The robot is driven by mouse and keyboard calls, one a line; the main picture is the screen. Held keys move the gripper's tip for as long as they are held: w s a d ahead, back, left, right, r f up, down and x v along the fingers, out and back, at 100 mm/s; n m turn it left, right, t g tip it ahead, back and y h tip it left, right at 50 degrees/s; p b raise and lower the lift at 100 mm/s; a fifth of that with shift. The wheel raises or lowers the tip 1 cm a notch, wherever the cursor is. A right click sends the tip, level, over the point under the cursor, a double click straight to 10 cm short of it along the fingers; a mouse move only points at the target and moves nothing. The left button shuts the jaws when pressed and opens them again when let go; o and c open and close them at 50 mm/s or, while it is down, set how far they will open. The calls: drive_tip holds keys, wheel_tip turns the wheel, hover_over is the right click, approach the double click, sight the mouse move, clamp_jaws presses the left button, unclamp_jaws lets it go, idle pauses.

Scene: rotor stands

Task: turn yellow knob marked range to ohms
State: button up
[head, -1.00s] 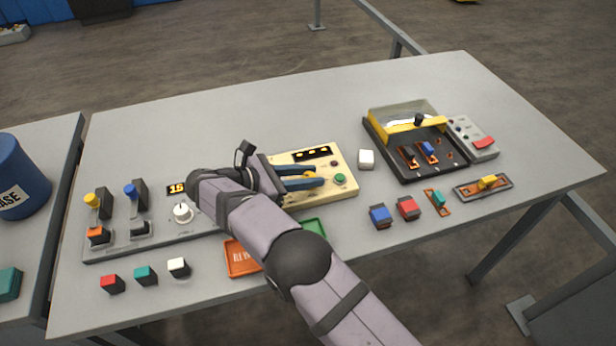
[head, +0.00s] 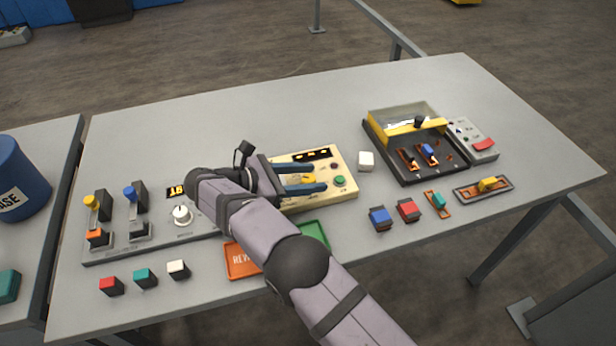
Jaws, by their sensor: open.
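The yellow knob (head: 308,178) sits on a cream meter panel (head: 343,162) in the middle of the table. My gripper (head: 322,183) has blue fingers and reaches in from the left, low over the panel. Its fingers are apart, one on the far side and one on the near side of the knob. I cannot tell whether they touch it. The knob's pointer and the range markings are too small or hidden to read. My gripper and arm cover the panel's left part.
A green button (head: 339,181) is just right of the fingertips, and a white cube (head: 366,161) stands beyond it. Left is a grey board with a white dial (head: 182,215). Orange (head: 238,262) and green (head: 314,232) trays lie in front. A black fixture (head: 405,174) stands right.

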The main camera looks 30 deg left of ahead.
sight(308, 178)
wheel_tip(308, 178, up, 9)
drive_tip(key=shift+f+b, duration=0.15)
drive_tip(key=shift+b, duration=0.35)
drive_tip(key=shift+r, duration=0.7)
